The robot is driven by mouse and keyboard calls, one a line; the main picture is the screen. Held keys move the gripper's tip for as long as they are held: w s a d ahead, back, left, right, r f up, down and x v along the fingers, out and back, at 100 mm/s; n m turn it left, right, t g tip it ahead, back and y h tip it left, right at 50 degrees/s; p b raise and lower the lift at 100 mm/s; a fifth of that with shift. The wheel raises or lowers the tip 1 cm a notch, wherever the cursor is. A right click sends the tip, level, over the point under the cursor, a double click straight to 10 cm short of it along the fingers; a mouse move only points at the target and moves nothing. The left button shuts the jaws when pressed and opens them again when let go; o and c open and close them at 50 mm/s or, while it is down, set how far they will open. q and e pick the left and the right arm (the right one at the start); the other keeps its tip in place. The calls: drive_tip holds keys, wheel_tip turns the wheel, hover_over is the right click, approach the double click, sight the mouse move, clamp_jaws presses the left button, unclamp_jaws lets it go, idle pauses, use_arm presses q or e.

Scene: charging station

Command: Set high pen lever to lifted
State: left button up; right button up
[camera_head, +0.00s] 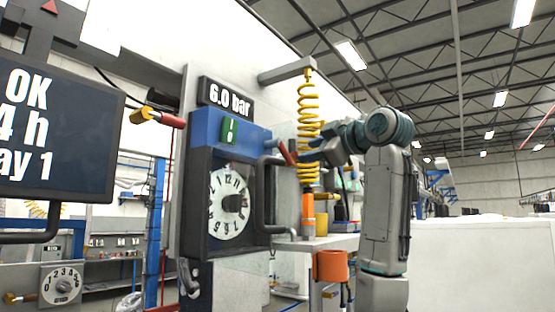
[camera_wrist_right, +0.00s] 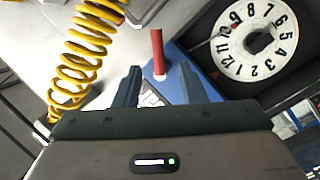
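In the wrist view the red lever (camera_wrist_right: 158,50) stands on a white base on the blue surface, beyond and between my fingertips. It seems to be the pen lever, though no label names it. My right gripper (camera_head: 308,154) is close beside it. In the wrist view the right gripper (camera_wrist_right: 163,85) is open, with its fingers apart and nothing clearly between them. Whether a finger touches the lever cannot be told. My left gripper is not in view.
A yellow coiled hose (camera_head: 308,105) hangs close to my right gripper. A numbered dial (camera_head: 229,203) and a "6.0 bar" display (camera_head: 228,97) are left of my gripper.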

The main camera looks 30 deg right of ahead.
drive_tip(key=w+p, duration=0.2)
drive_tip(key=w, duration=0.1)
drive_tip(key=w+p, duration=0.2)
drive_tip(key=w, duration=0.1)
drive_tip(key=w+p, duration=0.2)
drive_tip(key=w, duration=0.2)
drive_tip(key=shift+w+a, duration=0.1)
drive_tip(key=shift+a, duration=0.2)
clamp_jaws()
